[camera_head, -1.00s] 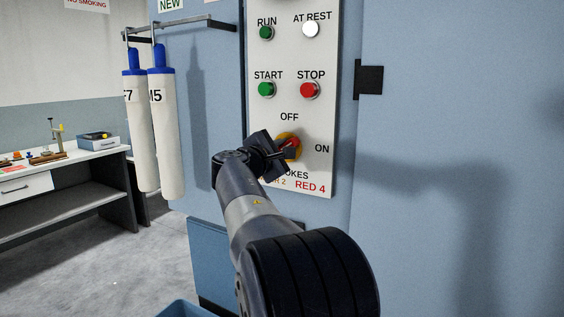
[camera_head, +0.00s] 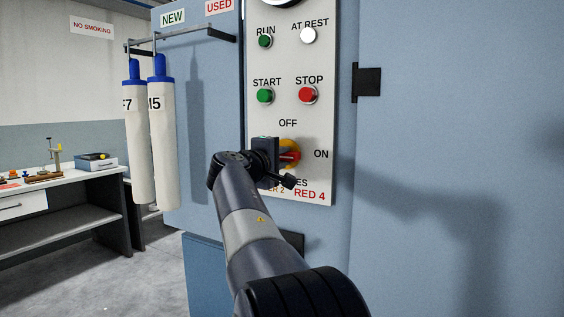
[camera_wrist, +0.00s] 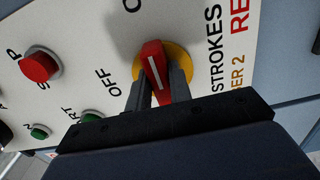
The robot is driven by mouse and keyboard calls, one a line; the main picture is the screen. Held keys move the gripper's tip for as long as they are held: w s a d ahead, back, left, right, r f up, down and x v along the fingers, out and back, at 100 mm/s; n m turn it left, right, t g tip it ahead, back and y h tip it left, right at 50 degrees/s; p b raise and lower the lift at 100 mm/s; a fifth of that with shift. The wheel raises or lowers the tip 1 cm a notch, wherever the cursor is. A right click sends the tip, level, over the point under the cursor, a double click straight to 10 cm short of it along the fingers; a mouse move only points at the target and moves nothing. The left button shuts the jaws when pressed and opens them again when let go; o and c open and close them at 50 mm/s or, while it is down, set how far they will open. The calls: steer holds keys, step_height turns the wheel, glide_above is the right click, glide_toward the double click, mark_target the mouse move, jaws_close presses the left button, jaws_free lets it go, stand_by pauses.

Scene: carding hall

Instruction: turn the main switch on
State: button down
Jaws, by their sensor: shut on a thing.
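The main switch is a red handle (camera_head: 290,156) on a yellow disc (camera_head: 291,144), low on the white control panel (camera_head: 322,115). OFF is printed above it and ON to its right. In the head view the handle lies about level, pointing right toward ON. In the wrist view the handle (camera_wrist: 151,58) shows its white line. My gripper (camera_head: 279,160) is shut on the handle, with one finger on each side of it in the wrist view (camera_wrist: 160,85). The gripper partly hides the left of the disc and some lettering below.
The green START button (camera_head: 265,96) and red STOP button (camera_head: 308,94) sit just above. A black hinge (camera_head: 368,80) stands out right of the panel. Two white cylinders (camera_head: 165,140) hang from a rail at left, before a workbench (camera_head: 70,185).

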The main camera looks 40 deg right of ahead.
stand_by(0.4)
steer(key=c, duration=1.3)
jaws_free()
steer(key=shift+a, duration=0.1)
steer(key=v, duration=1)
steer(key=shift+s+a+f+b, duration=0.15)
steer(key=shift+a+b, duration=0.1)
steer(key=shift+b, duration=0.15)
steer(key=p+x, duration=0.1)
steer(key=x, duration=1)
steer(key=shift+r, duration=0.2)
steer(key=shift+a, duration=0.1)
